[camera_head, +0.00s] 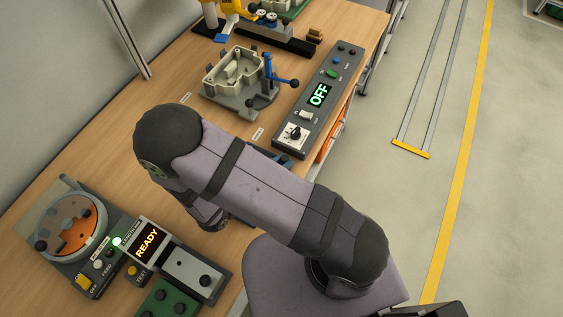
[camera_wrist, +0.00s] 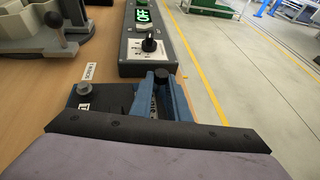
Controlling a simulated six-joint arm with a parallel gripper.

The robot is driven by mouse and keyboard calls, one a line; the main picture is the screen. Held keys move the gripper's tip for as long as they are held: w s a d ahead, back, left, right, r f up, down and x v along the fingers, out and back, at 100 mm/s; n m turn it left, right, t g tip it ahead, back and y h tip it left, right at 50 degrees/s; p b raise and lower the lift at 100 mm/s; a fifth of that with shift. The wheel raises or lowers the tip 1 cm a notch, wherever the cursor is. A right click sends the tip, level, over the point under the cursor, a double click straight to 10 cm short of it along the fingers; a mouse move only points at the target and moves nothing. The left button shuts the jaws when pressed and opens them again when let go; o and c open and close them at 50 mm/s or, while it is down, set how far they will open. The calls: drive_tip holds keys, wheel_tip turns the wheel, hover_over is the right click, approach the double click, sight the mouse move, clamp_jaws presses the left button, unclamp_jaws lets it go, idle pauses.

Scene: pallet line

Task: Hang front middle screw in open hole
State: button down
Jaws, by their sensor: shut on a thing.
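My gripper (camera_wrist: 162,88) shows in the wrist view as two blue fingers. They are closed around a small dark piece with a round black head (camera_wrist: 161,76), which appears to be a screw. Its lower part is hidden between the fingers. To the left, a grey round-headed screw (camera_wrist: 84,88) stands on a dark plate (camera_wrist: 72,98), apart from the fingers. My gripper and arm cover part of that plate. No open hole can be made out. In the head view my arm hides most of the gripper; only a bit of blue shows past it.
A control box with a green OFF display (camera_head: 319,95) stands just beyond the gripper. A grey fixture with a blue lever clamp (camera_head: 229,80) is left of it. A round dial device (camera_head: 70,226) and a READY display box (camera_head: 147,242) stand at the lower left.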

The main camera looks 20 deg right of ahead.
wheel_tip(320, 180, up, 10)
drive_tip(key=shift+b, duration=0.45)
drive_tip(key=shift+f, duration=0.1)
drive_tip(key=w+a+f+n+t+y+b, duration=0.1)
drive_tip(key=a, duration=0.3)
drive_tip(key=w+a+n+t+y, duration=0.1)
drive_tip(key=w+a+n, duration=0.1)
drive_tip(key=a, duration=0.3)
drive_tip(key=w+a+f+n+t+y+b, duration=0.1)
drive_tip(key=a+y, duration=0.1)
drive_tip(key=a, duration=0.3)
drive_tip(key=shift+w+f+n+t+b, duration=0.15)
drive_tip(key=shift+f+n+t+b, duration=0.15)
drive_tip(key=shift+b, duration=0.05)
drive_tip(key=a+n+t+y+b, duration=0.2)
drive_tip(key=a+n+y, duration=0.2)
drive_tip(key=a, duration=0.8)
wheel_tip(320, 180, up, 8)
drive_tip(key=f+n+g+y+b, duration=0.15)
drive_tip(key=n+y+b, duration=0.25)
drive_tip(key=n+y, duration=0.55)
hover_over(86, 240)
drive_tip(key=r, duration=0.1)
drive_tip(key=shift+g+y, duration=0.25)
drive_tip(key=shift+y, duration=0.2)
drive_tip(key=shift+f+p, duration=0.55)
drive_tip(key=shift+f, duration=4.45)
drive_tip(key=shift+f+b, duration=0.65)
drive_tip(key=shift+b, duration=0.15)
